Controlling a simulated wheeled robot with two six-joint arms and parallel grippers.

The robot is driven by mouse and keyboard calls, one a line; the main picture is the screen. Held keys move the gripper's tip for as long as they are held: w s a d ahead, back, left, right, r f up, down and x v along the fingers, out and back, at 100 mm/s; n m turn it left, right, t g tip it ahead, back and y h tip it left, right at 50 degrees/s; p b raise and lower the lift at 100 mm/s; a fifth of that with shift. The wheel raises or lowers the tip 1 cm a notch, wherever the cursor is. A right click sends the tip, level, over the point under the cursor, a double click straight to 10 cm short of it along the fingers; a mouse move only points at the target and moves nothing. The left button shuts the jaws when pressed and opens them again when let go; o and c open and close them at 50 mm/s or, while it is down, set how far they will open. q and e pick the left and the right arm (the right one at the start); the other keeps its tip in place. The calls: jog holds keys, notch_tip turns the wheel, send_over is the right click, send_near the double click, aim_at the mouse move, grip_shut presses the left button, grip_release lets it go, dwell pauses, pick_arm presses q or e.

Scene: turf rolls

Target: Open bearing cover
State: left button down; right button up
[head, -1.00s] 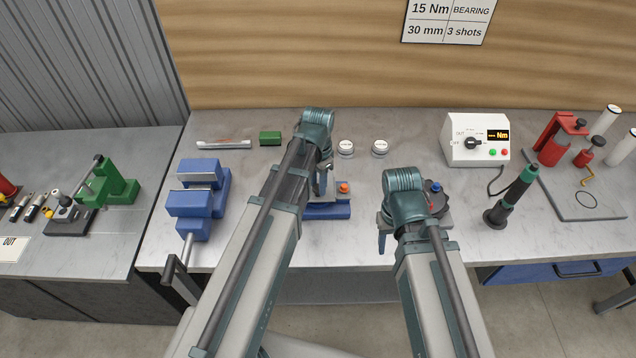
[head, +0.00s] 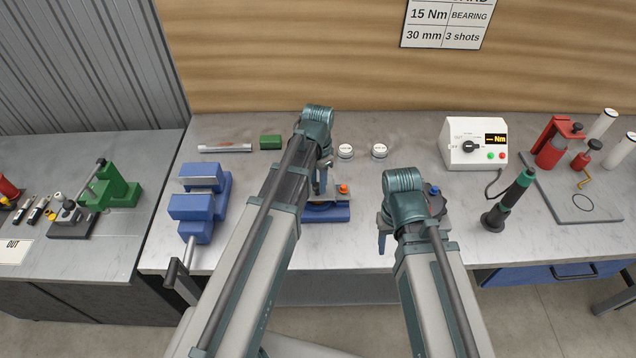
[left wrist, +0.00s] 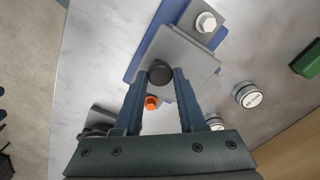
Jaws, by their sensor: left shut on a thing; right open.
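My right gripper (head: 383,242) is open and empty, in front of a grey fixture with a blue knob (head: 435,190).
Two white round tins (head: 345,151) and a green block (head: 270,142) stand behind the bearing block. A blue vise (head: 198,205) is at left. A torque meter (head: 475,143) and a black-green driver (head: 510,200) are at right. The bench front between the arms is clear.

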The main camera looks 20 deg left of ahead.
pick_arm(q)
jog(key=shift+w+a+r+p, duration=0.2)
jog(key=shift+w+r+p, duration=0.1)
jog(key=shift+w+r, duration=0.3)
jog(key=w+a+r, duration=0.1)
jog(key=w+a, duration=0.3)
jog(key=w, duration=1)
jog(key=shift+w+a+p, duration=0.2)
jog(key=shift+w+p, duration=0.1)
jog(key=shift+p, duration=0.15)
jog(key=c, duration=0.9)
grip_release()
jog(key=shift+r, duration=0.1)
jog(key=o, duration=0.4)
jog(key=shift+a, duration=0.15)
